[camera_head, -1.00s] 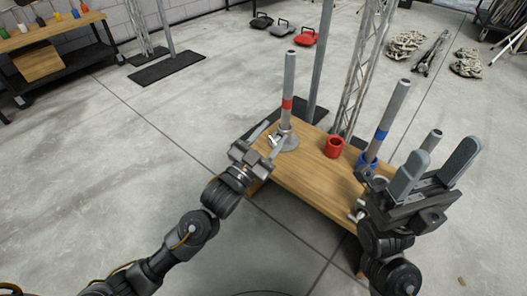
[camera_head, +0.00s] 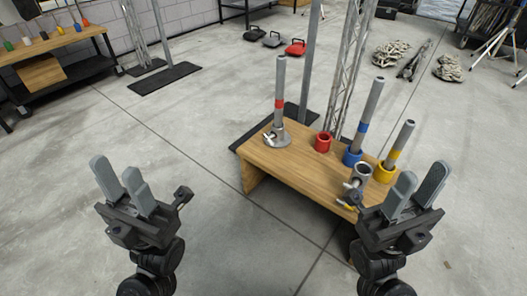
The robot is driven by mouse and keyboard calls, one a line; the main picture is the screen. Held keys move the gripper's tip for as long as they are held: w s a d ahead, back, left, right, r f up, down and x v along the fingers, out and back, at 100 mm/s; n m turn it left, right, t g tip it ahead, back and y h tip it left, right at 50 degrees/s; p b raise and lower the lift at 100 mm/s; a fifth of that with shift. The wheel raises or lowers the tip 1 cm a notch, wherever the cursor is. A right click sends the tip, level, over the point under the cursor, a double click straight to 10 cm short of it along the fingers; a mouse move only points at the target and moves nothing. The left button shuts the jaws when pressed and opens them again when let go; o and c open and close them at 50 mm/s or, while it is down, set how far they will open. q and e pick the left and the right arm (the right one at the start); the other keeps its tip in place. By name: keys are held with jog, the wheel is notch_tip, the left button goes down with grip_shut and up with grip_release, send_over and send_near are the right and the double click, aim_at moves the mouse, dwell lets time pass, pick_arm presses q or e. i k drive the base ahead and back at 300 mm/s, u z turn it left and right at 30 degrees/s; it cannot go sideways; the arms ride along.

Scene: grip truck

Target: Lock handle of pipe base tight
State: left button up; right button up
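A grey pipe with a red band (camera_head: 279,85) stands upright in a round metal pipe base (camera_head: 284,141) at the left end of the wooden table (camera_head: 300,172). A small handle (camera_head: 268,136) shows at the base's left side; whether it is tight cannot be told. A second metal pipe base (camera_head: 364,174) without a pipe is at the table's front right, close to my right gripper. My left gripper (camera_head: 115,168) is open and empty, left of the table and apart from it. My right gripper (camera_head: 422,172) is open and empty at the table's right end, hiding part of it.
A red cup-like holder (camera_head: 323,142) is empty. Blue-banded (camera_head: 368,110) and yellow-banded (camera_head: 401,142) pipes lean in blue and yellow holders. A truss (camera_head: 350,70) and a pole stand behind the table. The floor left of the table is clear.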

aim_at(269, 138)
jog(key=u, duration=0.1)
jog(key=i, duration=0.95)
jog(key=z, duration=0.6)
